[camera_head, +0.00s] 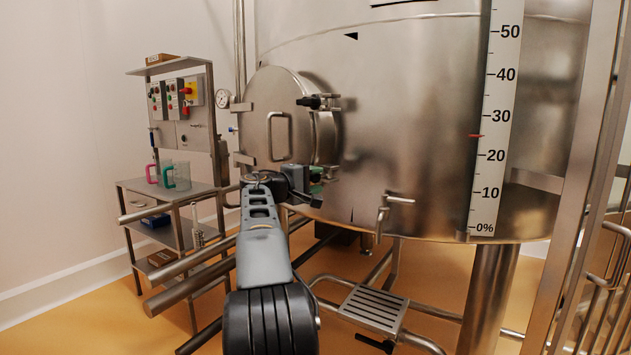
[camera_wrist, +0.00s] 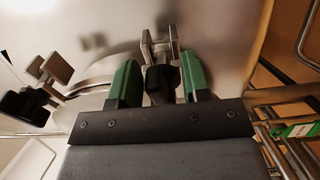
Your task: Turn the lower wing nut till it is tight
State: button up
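The lower wing nut is black and sits on a metal clamp bolt at the right edge of the round hatch door (camera_head: 262,140). In the wrist view the lower wing nut (camera_wrist: 160,84) is between the two green fingers of my gripper (camera_wrist: 158,82). The fingers stand on either side of it, apart, with what look like narrow gaps; contact cannot be made out. In the head view my gripper (camera_head: 316,181) is at the lower right of the hatch and largely hides this nut. The upper wing nut (camera_head: 310,102) is black and also shows in the wrist view (camera_wrist: 26,104).
The large steel hopper (camera_head: 400,120) fills the middle, with a percent scale (camera_head: 494,130) on its wall. A valve handle (camera_head: 397,200) juts out right of my gripper. A shelf rack (camera_head: 185,195) stands at left, and a step (camera_head: 374,308) is below.

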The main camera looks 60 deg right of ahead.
jog(key=shift+s, duration=0.1)
jog(key=shift+a, duration=0.15)
jog(key=v, duration=1.3)
jog(key=shift+a, duration=0.25)
